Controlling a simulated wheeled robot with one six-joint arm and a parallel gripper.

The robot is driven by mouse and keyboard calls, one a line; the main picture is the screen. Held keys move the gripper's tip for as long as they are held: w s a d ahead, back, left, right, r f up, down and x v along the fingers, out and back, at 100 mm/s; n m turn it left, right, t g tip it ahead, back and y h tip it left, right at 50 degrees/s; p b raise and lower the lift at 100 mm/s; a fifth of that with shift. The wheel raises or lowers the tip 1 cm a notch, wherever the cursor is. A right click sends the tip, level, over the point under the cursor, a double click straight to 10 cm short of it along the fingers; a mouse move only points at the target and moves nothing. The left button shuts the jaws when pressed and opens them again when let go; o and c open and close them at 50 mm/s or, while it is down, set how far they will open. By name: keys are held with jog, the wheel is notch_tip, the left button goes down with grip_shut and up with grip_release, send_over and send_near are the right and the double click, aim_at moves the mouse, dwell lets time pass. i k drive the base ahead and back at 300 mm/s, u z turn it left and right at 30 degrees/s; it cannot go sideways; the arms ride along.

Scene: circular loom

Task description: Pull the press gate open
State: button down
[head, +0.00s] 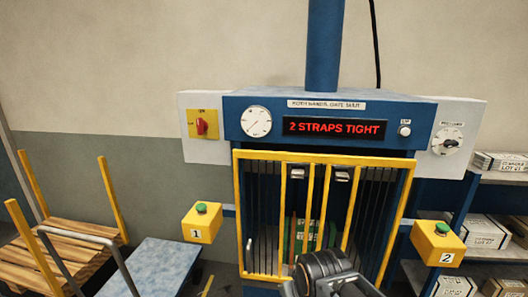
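The press gate (238,205) is a yellow frame with dark vertical bars and several yellow uprights, on the front of a blue press (232,108). It looks shut across the opening. A small pale upright bar, perhaps a handle (249,244), shows at its lower left. Something green (300,236) shows behind the bars. A dark round joint of my arm stands in front of the gate's lower middle and hides part of it. I cannot see my gripper's fingers, nor any contact with the gate.
The red display (334,127) reads "2 STRAPS TIGHT". Yellow button boxes numbered 1 (202,222) and 2 (437,243) flank the gate. A wooden cart (62,255) and a blue flat surface (150,268) stand left. Shelves with packs (505,162) stand right.

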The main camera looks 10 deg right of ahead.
aim_at(312, 158)
jog(key=k, duration=0.5)
jog(key=z, duration=0.7)
jog(key=i, duration=0.85)
jog(key=u, duration=2)
